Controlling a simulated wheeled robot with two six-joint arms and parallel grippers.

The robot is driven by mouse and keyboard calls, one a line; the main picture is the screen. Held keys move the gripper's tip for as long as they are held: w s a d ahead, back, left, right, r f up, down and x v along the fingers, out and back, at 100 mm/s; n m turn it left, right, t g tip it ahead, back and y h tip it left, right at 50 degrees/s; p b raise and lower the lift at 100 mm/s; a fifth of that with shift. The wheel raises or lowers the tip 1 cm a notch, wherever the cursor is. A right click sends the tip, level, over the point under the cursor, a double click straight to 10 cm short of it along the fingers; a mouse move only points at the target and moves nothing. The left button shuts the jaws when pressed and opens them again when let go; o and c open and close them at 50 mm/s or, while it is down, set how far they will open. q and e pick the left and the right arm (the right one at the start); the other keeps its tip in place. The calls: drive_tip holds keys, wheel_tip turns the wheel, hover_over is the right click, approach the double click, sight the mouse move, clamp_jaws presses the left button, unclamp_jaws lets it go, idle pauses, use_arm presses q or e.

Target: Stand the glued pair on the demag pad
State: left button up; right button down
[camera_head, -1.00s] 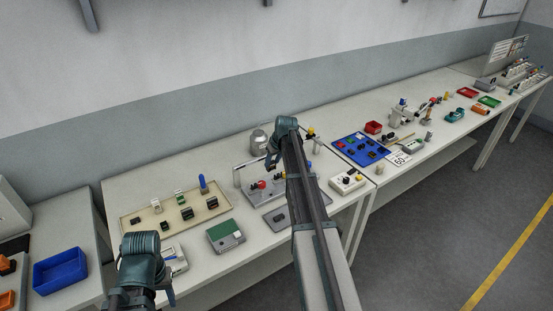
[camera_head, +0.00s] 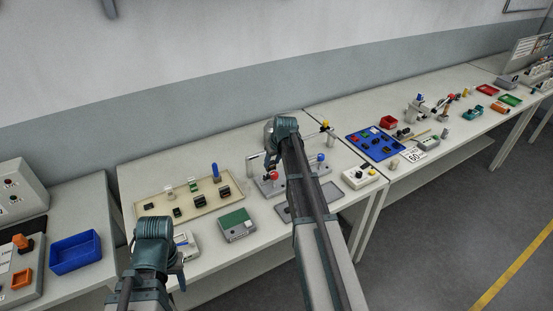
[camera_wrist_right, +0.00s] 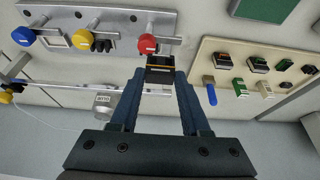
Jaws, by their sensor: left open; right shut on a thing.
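My right gripper (camera_wrist_right: 160,75) is shut on a small dark piece with an orange stripe (camera_wrist_right: 160,67), which looks like the glued pair. In the head view, my right gripper (camera_head: 271,165) is over the knobbed fixture (camera_head: 268,188); its arm hides part of that fixture. The piece is too small or hidden to make out there. A box with a green top (camera_head: 236,220), possibly the demag pad, stands left of my right arm; its green top also shows in the wrist view (camera_wrist_right: 263,9). My left gripper (camera_head: 180,272) is open near the front table edge.
A beige tray (camera_head: 150,196) with several connectors and a blue-handled tool (camera_head: 215,171) lies behind the green-topped box. A grey tray (camera_head: 328,197) lies partly under my right arm. A white device (camera_head: 187,246) stands beside my left gripper. A blue bin (camera_head: 75,252) is at left.

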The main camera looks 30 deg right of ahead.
drive_tip(key=shift+s+a, duration=1.6)
drive_tip(key=shift+a, duration=3.25)
drive_tip(key=shift+s+a, duration=1.55)
drive_tip(key=shift+a, duration=3.3)
wheel_tip(320, 180, down, 12)
drive_tip(key=b, duration=1.1)
drive_tip(key=shift+d+r+b, duration=0.1)
drive_tip(key=shift+r+b, duration=0.05)
drive_tip(key=shift+b, duration=0.15)
drive_tip(key=shift+c, duration=1.5)
unclamp_jaws()
drive_tip(key=p+v, duration=1.2)
drive_tip(key=v, duration=0.1)
drive_tip(key=shift+s+r+p, duration=0.15)
drive_tip(key=shift+r+p, duration=0.2)
